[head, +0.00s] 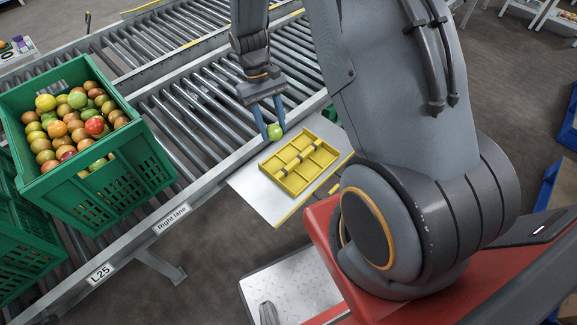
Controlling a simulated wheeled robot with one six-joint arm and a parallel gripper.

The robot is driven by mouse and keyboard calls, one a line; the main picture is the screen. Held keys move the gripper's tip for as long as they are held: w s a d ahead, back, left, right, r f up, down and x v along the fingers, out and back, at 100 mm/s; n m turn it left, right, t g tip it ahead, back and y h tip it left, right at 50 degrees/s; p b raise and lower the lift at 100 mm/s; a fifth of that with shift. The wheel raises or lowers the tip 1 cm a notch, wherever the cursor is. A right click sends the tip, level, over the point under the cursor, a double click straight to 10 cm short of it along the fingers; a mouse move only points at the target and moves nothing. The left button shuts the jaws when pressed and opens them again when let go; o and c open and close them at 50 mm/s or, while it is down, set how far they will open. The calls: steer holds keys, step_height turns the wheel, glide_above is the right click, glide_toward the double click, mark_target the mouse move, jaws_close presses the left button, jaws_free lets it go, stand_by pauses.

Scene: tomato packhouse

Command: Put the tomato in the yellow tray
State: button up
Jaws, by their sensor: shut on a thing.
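My gripper (268,120) points down with its blue fingers shut on a green tomato (275,132). The tomato is held at the fingertips, just beyond the far left corner of the yellow tray (284,187) in the picture. I cannot tell its exact height above the surface. The yellow tray is divided into several compartments, and those that show look empty. It sits on a pale metal plate (251,186) beside the roller conveyor.
A green crate (119,165) heaped with tomatoes (75,125) stands on the conveyor (190,120) at left, with another green crate (22,262) below it. A "Right lane" label (172,219) marks the conveyor rail. Blue crates (551,185) show at the right edge.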

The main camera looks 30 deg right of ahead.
steer(key=s+d+f+n+h+b, duration=0.2)
steer(key=s+d+f+n+b, duration=0.25)
steer(key=d+f+b, duration=0.45)
steer(key=b, duration=0.3)
glide_toward(310, 169)
steer(key=shift+n, duration=0.35)
steer(key=shift+s+x, duration=0.15)
steer(key=shift+x, duration=1.2)
steer(key=shift+s+x, duration=0.15)
steer(key=shift+x, duration=1.15)
steer(key=shift+f, duration=0.5)
steer(key=o, duration=0.8)
steer(key=shift+o, duration=0.2)
steer(key=shift+r, duration=0.1)
